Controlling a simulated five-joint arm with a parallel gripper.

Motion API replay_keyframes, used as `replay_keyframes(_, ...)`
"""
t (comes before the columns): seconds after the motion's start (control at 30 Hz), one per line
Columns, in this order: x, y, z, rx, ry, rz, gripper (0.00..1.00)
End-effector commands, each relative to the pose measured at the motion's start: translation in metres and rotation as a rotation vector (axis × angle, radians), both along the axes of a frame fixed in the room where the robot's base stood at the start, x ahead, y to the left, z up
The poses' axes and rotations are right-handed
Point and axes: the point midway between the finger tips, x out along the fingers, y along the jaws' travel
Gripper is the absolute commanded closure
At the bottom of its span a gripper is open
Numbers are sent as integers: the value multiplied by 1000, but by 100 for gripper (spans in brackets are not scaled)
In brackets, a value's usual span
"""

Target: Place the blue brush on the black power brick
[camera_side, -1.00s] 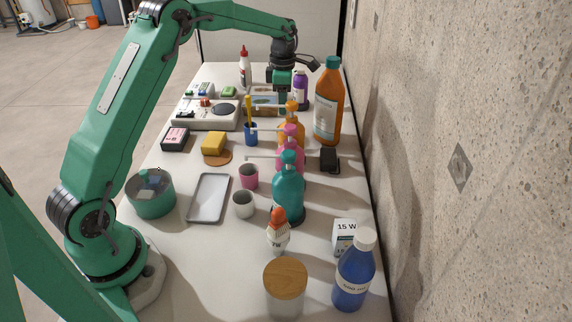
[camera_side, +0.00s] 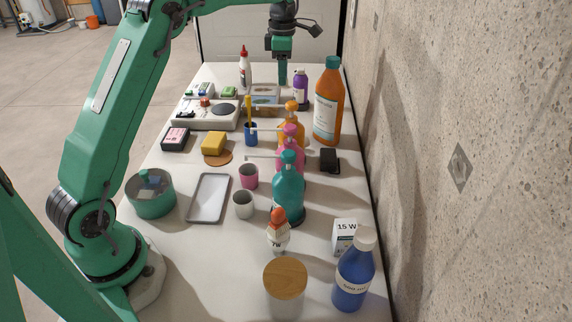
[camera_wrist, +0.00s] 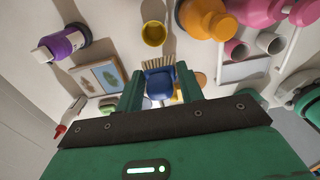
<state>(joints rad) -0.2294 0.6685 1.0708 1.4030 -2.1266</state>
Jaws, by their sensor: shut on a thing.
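My gripper (camera_side: 283,78) is near the far end of the table in the side view, raised above it beside the purple bottle. In the wrist view, my gripper (camera_wrist: 160,76) is shut on the blue brush (camera_wrist: 160,84), with its pale bristles showing between the fingertips. The brush cannot be made out in the side view. A black block that looks like the power brick (camera_side: 329,160) lies on the table by the wall edge, right of the pink pump bottle. Its top looks bare. I cannot pick it out in the wrist view.
A tall orange bottle (camera_side: 328,105) stands just beyond the black block. Orange, pink (camera_side: 290,155) and teal (camera_side: 288,190) pump bottles stand in a row to its left. The purple bottle (camera_side: 301,90) stands close to my gripper. The wall bounds the right side.

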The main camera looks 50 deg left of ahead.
Motion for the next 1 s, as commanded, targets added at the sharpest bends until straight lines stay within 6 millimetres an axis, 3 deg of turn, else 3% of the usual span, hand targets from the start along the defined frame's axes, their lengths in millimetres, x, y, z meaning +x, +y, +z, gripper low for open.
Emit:
replay_keyframes(0.07,0,0,10,1,-2,0,85)
replay_keyframes(0.57,-17,-73,12,0,-1,-4,85)
replay_keyframes(0.77,-39,-125,14,1,-1,-8,85)
replay_keyframes(1.0,-83,-193,13,0,0,-7,85)
